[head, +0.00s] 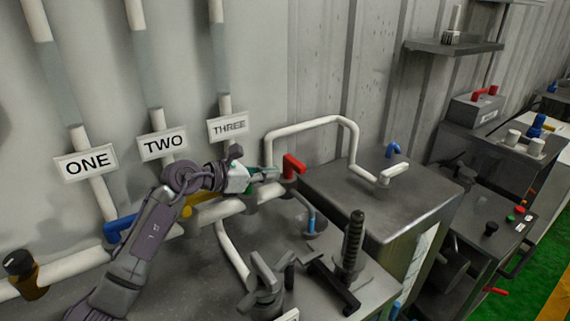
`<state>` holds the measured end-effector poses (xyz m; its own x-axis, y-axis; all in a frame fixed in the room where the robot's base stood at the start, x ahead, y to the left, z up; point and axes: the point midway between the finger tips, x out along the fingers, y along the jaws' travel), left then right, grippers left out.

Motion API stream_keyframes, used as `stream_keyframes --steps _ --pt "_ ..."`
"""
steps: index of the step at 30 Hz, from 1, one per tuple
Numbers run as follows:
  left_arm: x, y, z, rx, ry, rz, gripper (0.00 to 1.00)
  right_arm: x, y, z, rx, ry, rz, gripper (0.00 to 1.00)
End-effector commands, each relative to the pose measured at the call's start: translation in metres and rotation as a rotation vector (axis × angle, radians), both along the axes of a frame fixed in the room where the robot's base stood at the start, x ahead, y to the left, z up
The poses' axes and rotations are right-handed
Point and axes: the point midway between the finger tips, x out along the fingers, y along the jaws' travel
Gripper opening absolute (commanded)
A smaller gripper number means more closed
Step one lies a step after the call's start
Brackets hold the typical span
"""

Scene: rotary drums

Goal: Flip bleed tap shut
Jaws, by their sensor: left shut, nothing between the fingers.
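No label in view reads bleed tap, so I cannot tell which tap it is. A red lever (293,166) stands on the white pipe at the middle, raised above the pipe line. My left gripper (277,173) is shut and empty, its tips just left of the red lever; I cannot tell whether they touch it. A blue lever (119,229) and a yellow lever (208,199) sit further left on the same pipe, partly behind my left arm. A small black-knobbed brass tap (22,272) is at the far left end. My right gripper is not in view.
Signs ONE (86,162), TWO (162,145) and THREE (228,127) hang on upright pipes. A bent white pipe (312,125) reaches a grey cabinet (385,200). A black ribbed handle (353,240) and a grey clamp-like fitting (265,285) rise in front.

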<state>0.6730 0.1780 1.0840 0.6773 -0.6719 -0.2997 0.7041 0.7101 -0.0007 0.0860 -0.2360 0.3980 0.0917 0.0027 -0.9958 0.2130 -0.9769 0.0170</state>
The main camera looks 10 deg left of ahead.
Motion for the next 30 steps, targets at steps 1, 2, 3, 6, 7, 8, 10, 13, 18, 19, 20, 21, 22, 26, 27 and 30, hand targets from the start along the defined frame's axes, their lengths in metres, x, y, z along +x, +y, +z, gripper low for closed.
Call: stream_keyframes --steps 1,2,3,6,7,8,10,13,18,19,20,21,22,26,27,30 --pt "0.006 -0.009 0.000 -0.003 0.003 -0.003 0.00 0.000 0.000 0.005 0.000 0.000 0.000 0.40" --pt "0.011 -0.012 0.001 -0.003 0.002 -0.002 0.00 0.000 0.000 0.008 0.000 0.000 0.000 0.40" --pt "0.015 -0.016 0.002 -0.003 0.001 -0.002 0.00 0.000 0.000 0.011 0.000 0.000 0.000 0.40" --pt "0.024 -0.025 0.000 -0.002 0.002 -0.001 0.00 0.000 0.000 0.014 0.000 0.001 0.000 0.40" --pt "0.026 -0.027 0.000 -0.002 0.002 0.000 0.00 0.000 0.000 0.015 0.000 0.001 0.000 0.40" --pt "0.028 -0.029 0.000 -0.001 0.001 -0.001 0.00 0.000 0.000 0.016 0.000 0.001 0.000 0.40" --pt "0.031 -0.031 -0.001 0.000 0.000 0.000 0.00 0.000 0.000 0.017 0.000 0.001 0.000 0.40" --pt "0.033 -0.033 -0.002 0.001 -0.001 -0.001 0.00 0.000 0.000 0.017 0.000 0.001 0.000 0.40" --pt "0.033 -0.033 -0.002 0.002 -0.001 -0.001 0.00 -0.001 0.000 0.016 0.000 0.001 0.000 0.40" --pt "0.033 -0.033 -0.002 0.002 -0.001 -0.001 0.00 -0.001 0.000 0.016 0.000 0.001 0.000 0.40" --pt "0.033 -0.033 -0.002 0.001 0.000 0.000 0.00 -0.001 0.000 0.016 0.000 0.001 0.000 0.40" --pt "0.033 -0.033 -0.002 0.001 0.000 0.000 0.00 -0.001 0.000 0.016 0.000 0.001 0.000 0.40" --pt "0.033 -0.033 -0.002 0.001 0.000 0.000 0.00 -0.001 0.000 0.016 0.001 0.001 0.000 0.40" --pt "0.033 -0.033 -0.003 0.001 0.000 0.006 0.00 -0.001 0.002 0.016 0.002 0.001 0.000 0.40" --pt "0.033 -0.033 -0.003 0.002 0.001 0.011 0.00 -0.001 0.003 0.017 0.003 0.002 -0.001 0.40" --pt "0.034 -0.033 -0.003 0.002 0.000 0.031 0.00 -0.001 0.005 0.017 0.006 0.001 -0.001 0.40"
